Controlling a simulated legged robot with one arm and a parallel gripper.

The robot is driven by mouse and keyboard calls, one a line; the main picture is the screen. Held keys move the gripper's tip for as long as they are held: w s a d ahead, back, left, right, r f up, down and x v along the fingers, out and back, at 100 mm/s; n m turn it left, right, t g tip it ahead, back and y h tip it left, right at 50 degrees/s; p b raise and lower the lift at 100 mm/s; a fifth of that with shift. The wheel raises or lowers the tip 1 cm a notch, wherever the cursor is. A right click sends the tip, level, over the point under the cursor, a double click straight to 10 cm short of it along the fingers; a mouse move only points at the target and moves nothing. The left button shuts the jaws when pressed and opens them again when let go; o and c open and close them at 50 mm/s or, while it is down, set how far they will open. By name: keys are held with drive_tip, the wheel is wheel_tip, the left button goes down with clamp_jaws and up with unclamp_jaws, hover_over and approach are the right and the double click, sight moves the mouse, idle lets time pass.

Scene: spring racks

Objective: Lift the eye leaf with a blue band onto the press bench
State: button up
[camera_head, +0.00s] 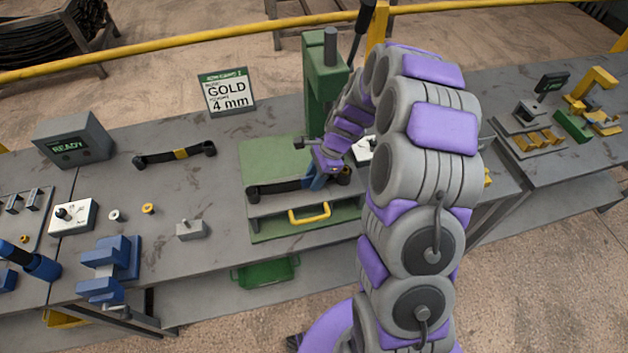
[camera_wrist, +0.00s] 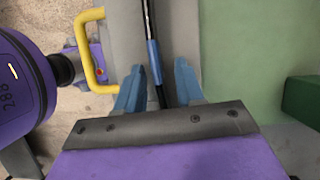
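The black eye leaf with a blue band (camera_wrist: 153,60) runs between my gripper's fingers in the wrist view. In the head view the leaf (camera_head: 272,188) lies along the front of the green press, above a yellow handle, and my fingers cover its middle. My gripper (camera_wrist: 158,88) has blue fingers, one on each side of the leaf, with gaps showing, so it is open around it. It also shows in the head view (camera_head: 316,182), low over the leaf. A bench (camera_head: 225,165) with the green press (camera_head: 322,80) on it stands ahead.
Another black leaf with a yellow band (camera_head: 181,154) lies on the bench at left. A READY box (camera_head: 75,141), a GOLD 4 mm sign (camera_head: 227,92), a blue vise (camera_head: 112,262) and a small grey block (camera_head: 190,230) stand around it. The yellow handle (camera_head: 309,214) sticks out in front.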

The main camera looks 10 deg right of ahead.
sight(304, 187)
drive_tip(key=shift+a+f, duration=0.25)
drive_tip(key=shift+a, duration=1.35)
drive_tip(key=shift+c, duration=1.4)
drive_tip(key=shift+d, duration=0.25)
drive_tip(key=shift+c, duration=0.9)
drive_tip(key=shift+d, duration=0.8)
clamp_jaws()
drive_tip(key=shift+a, duration=0.15)
drive_tip(key=shift+a, duration=0.25)
